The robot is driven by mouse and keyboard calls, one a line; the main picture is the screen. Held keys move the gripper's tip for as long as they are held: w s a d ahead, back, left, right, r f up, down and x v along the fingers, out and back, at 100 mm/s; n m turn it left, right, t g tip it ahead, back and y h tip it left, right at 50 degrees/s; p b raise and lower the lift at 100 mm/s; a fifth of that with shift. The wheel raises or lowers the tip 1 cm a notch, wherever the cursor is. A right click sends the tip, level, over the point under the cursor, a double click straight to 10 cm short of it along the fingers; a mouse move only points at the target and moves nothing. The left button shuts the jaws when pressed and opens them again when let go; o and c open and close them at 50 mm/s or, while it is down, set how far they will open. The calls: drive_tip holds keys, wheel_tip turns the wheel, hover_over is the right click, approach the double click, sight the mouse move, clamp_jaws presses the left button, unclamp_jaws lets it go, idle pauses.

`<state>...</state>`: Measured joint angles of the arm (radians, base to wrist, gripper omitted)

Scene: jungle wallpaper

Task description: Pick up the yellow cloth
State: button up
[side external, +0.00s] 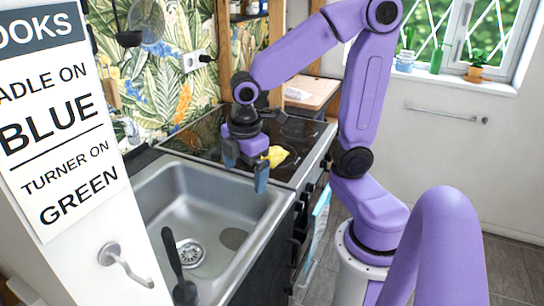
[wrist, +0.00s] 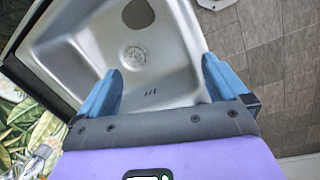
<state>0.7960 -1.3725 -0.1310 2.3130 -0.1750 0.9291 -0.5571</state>
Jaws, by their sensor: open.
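The yellow cloth (side external: 276,156) lies crumpled on the black cooktop (side external: 195,143), near its front right part in the side view. My gripper (side external: 246,170) hangs over the edge between the cooktop and the sink, just left of the cloth in that view. Its blue fingers are apart with nothing between them. In the wrist view, the open gripper (wrist: 161,70) faces the sink, and the cloth is not visible there. I cannot tell the exact gap between finger and cloth.
The steel sink (side external: 162,192) is in front of the cooktop, with a dark-handled utensil (side external: 176,262) at its near side. A white sign panel (side external: 62,120) with a hook (side external: 122,265) stands at the left. A wooden board (side external: 306,92) lies behind the cooktop.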

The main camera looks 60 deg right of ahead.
drive_tip(key=w+d+n+h, duration=0.1)
drive_tip(key=w+d+h, duration=0.1)
drive_tip(key=w+d, duration=0.85)
drive_tip(key=n+g+h, duration=0.1)
drive_tip(key=n+g, duration=0.1)
approach(271, 148)
drive_tip(key=shift+h, duration=0.3)
drive_tip(key=x, duration=0.3)
drive_tip(key=a+x, duration=0.1)
drive_tip(key=x, duration=0.1)
drive_tip(key=shift+s+d+f, duration=0.2)
drive_tip(key=shift+s+f, duration=0.05)
drive_tip(key=shift+f, duration=0.2)
drive_tip(key=shift+x, duration=2.65)
drive_tip(key=shift+w+d, duration=0.1)
drive_tip(key=shift+w, duration=0.05)
drive_tip(key=c, duration=1)
drive_tip(key=shift+c, duration=0.2)
drive_tip(key=shift+r, duration=0.15)
